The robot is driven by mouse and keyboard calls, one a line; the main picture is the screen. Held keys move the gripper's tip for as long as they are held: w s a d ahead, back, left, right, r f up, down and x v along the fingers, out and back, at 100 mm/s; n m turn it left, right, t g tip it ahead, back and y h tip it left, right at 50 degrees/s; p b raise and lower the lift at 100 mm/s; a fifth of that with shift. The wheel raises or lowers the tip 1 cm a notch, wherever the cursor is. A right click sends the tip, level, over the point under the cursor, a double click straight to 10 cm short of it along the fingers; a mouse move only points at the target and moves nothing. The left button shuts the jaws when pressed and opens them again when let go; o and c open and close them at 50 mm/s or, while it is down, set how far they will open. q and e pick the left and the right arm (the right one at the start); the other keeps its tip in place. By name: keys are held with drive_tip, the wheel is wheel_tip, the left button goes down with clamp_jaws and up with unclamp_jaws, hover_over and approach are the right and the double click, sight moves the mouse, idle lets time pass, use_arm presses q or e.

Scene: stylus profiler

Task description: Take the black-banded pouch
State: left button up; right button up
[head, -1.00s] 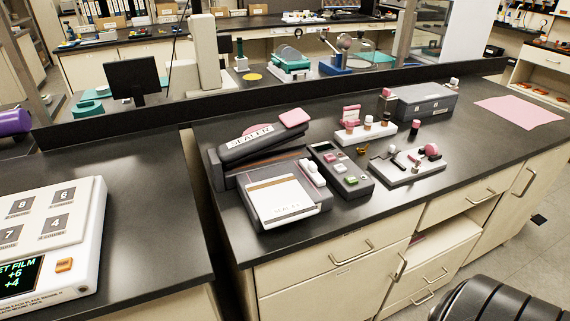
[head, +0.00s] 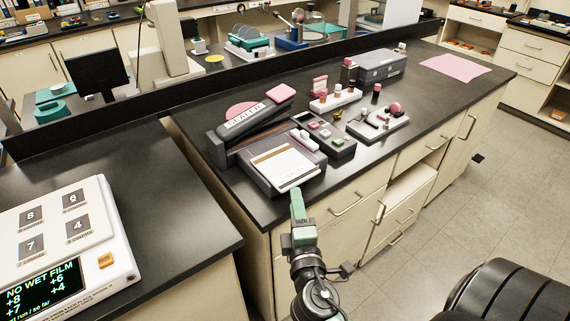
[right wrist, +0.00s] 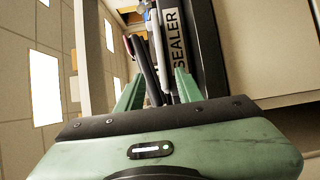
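The grey sealer (head: 262,128) stands on the dark bench, with its label also showing in the right wrist view (right wrist: 174,38). A white panel or packet with a brown stripe (head: 284,165) lies on its front bed. I cannot make out a black band on it, nor surely pick out a black-banded pouch. My right gripper (head: 297,192) is at the bench's front edge, just in front of the sealer's bed. In the right wrist view its green fingers (right wrist: 158,72) are apart with nothing clearly held, pointing towards the sealer. My left gripper is out of view.
A dark tray with coloured blocks (head: 326,136) is right of the sealer. White racks with small items (head: 380,120), a grey box (head: 379,67) and a pink sheet (head: 455,65) are farther right. A white counting device (head: 70,240) stands on the left bench, across a gap.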

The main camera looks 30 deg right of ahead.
sight(294, 183)
drive_tip(key=p+x, duration=0.2)
drive_tip(key=x, duration=0.4)
drive_tip(key=shift+w+d, duration=0.2)
drive_tip(key=shift+d, duration=0.1)
drive_tip(key=shift+w+d+f, duration=0.1)
drive_tip(key=shift+w+f, duration=0.1)
drive_tip(key=shift+s, duration=0.1)
clamp_jaws()
